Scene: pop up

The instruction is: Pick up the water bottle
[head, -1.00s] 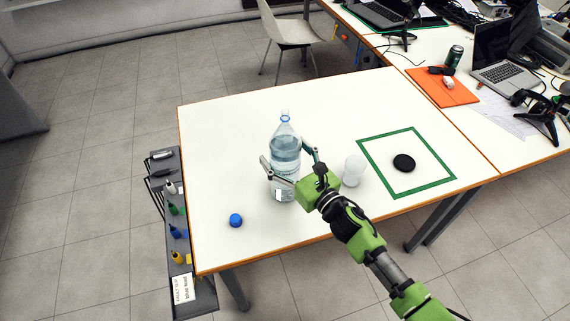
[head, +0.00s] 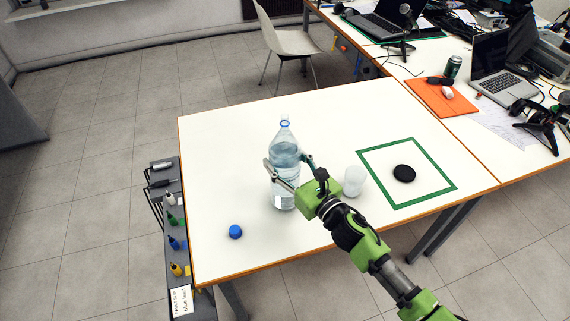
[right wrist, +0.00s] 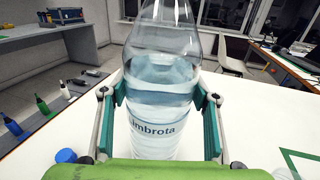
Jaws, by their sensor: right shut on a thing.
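A clear water bottle (head: 285,158) with water in it stands upright on the white table, left of the table's middle. It also fills the middle of the right wrist view (right wrist: 163,85), with its label low between the fingers. My right gripper (head: 290,172) is shut on the bottle's body, with one finger on each side. In the head view I cannot tell whether the bottle's base touches the table. My left gripper is not in view.
A translucent cup (head: 354,181) stands close to the right of my gripper. A blue cap (head: 235,232) lies at the front left. A black disc (head: 404,173) lies inside a green square outline (head: 440,193). A side rack (head: 163,215) holds small bottles. The back of the table is clear.

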